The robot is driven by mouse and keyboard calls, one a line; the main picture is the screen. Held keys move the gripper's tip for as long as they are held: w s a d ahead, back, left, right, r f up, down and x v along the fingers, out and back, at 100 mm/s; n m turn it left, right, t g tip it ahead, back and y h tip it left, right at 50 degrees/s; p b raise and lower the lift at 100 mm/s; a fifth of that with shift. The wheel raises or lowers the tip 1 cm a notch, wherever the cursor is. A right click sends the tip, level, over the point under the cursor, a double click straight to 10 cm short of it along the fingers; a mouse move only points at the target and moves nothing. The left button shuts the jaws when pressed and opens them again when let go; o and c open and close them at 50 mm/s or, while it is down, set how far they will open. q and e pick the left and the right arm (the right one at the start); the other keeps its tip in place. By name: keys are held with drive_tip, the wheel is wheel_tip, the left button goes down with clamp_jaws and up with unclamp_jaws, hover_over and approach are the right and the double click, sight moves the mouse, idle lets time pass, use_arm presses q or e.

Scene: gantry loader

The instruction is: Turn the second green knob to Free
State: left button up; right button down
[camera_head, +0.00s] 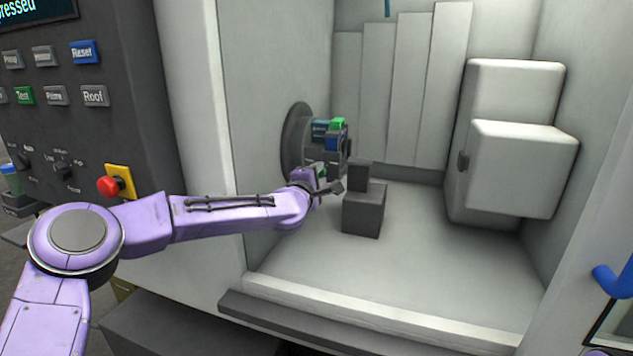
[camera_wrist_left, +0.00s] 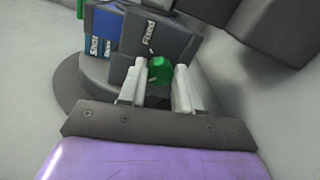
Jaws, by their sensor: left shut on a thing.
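A green knob (camera_wrist_left: 160,70) sits between the two pale fingers of my left gripper (camera_wrist_left: 159,82) in the left wrist view. The fingers are shut on its sides. A grey plate reading "Fixed" (camera_wrist_left: 150,32) is just beyond it; a "Free" label cannot be made out. In the head view my left gripper (camera_head: 326,185) reaches the lower side of a dark round chuck (camera_head: 295,140) on the machine's inner left wall. Another green part (camera_head: 338,123) shows at the top of the chuck's blocks. The held knob is mostly hidden there by the gripper.
A dark stepped block (camera_head: 364,208) stands on the chamber floor just right of my left gripper. A white box unit (camera_head: 515,165) is at the right. The floor's front middle is clear.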

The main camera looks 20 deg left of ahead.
use_arm(q)
drive_tip(key=shift+f+n, duration=0.1)
drive_tip(key=shift+n, duration=0.2)
idle(0.4)
drive_tip(key=o, duration=1)
drive_tip(key=shift+a, duration=0.1)
drive_tip(key=shift+o, duration=0.2)
drive_tip(key=s+b, duration=0.2)
drive_tip(key=s, duration=0.8)
drive_tip(key=shift+s+a, duration=0.15)
drive_tip(key=shift+s, duration=0.2)
